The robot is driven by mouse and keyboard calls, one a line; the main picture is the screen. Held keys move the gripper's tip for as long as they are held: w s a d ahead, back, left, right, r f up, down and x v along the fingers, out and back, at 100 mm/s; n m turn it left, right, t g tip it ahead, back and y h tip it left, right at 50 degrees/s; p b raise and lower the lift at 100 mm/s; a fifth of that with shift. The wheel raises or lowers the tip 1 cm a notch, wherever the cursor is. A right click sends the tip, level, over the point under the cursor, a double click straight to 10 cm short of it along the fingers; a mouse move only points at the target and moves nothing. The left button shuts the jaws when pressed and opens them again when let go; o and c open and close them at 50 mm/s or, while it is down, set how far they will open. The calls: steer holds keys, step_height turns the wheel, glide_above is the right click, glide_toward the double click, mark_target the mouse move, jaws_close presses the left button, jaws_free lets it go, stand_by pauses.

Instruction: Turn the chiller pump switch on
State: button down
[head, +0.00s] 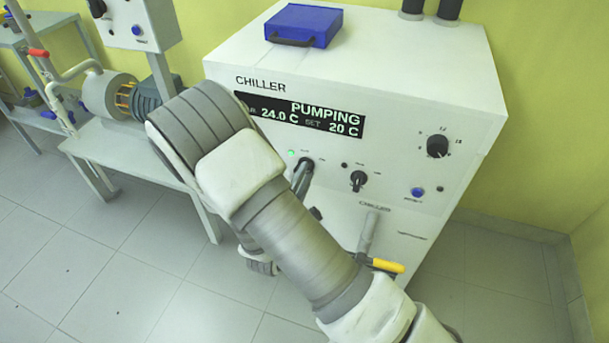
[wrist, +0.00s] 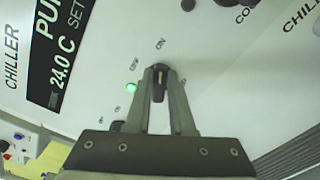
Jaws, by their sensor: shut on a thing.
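The chiller (head: 400,85) is a large white cabinet. Its display (head: 305,114) reads PUMPING, 24.0 C and SET 20 C, and also shows at the left of the wrist view (wrist: 62,50). A small black rotary switch (wrist: 159,88) sits on the panel below the display, with small labels around it. A green lamp (head: 291,153) beside the switch is lit, and it shows in the wrist view (wrist: 131,87). My gripper (wrist: 160,75) is shut on the switch, one finger on each side. In the head view my gripper (head: 303,170) is partly hidden by my arm.
A second black knob (head: 358,181) is close to the right of the gripped switch. A larger dial (head: 437,146) and a blue button (head: 417,192) are farther right. A yellow-handled valve (head: 388,265) sticks out below. A blue case (head: 304,25) lies on top.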

steer(key=c, duration=0.8)
jaws_free()
steer(key=p+v, duration=0.3)
steer(key=v, duration=1.4)
steer(key=shift+s+a, duration=0.1)
steer(key=shift+s, duration=0.15)
